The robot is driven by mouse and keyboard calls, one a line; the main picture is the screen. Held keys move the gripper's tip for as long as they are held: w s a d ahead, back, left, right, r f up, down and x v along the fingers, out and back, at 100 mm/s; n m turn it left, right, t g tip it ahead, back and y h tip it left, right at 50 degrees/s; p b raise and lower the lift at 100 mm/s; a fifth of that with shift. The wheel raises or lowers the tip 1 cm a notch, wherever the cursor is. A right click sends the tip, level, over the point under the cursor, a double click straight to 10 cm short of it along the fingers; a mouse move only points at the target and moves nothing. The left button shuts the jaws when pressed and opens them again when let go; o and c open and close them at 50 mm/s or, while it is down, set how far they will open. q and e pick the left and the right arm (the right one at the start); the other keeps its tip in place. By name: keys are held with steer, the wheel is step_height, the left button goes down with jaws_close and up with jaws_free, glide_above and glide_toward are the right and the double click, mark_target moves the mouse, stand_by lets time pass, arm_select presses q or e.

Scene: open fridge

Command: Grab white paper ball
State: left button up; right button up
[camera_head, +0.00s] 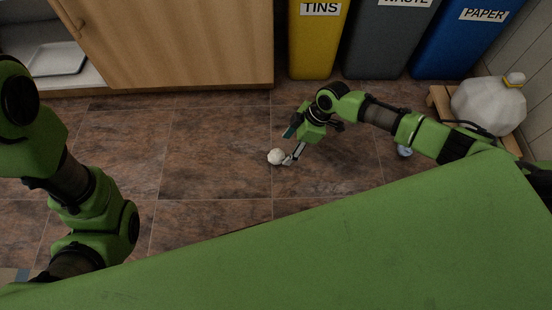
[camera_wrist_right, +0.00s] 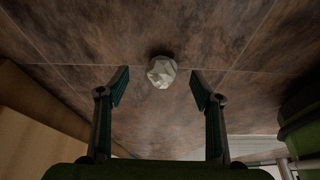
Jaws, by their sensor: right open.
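A small crumpled white paper ball (camera_head: 276,157) lies on the brown tiled floor in the head view. My right gripper (camera_head: 290,148) is just to the right of it, low over the floor. In the right wrist view the ball (camera_wrist_right: 162,71) sits centred just past the fingertips of the open right gripper (camera_wrist_right: 158,88), with nothing between the fingers. I cannot tell if a fingertip touches the ball. My left arm shows at the left of the head view, but its gripper is not visible.
A wooden cabinet (camera_head: 180,45) stands at the back left, with a white tray (camera_head: 57,59) beside it. Yellow (camera_head: 313,45), grey (camera_head: 385,45) and blue bins (camera_head: 460,45) line the back. A white bag (camera_head: 488,107) sits at the right. A bluish item (camera_head: 404,151) lies partly under my right arm.

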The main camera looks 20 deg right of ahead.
mark_target(282, 153)
steer(key=shift+a+f, duration=0.15)
steer(key=shift+f, duration=0.15)
steer(key=b+x, duration=0.5)
steer(key=shift+s+a, duration=0.1)
steer(key=shift+a, duration=0.2)
steer(key=shift+r, duration=0.15)
steer(key=c, duration=0.9)
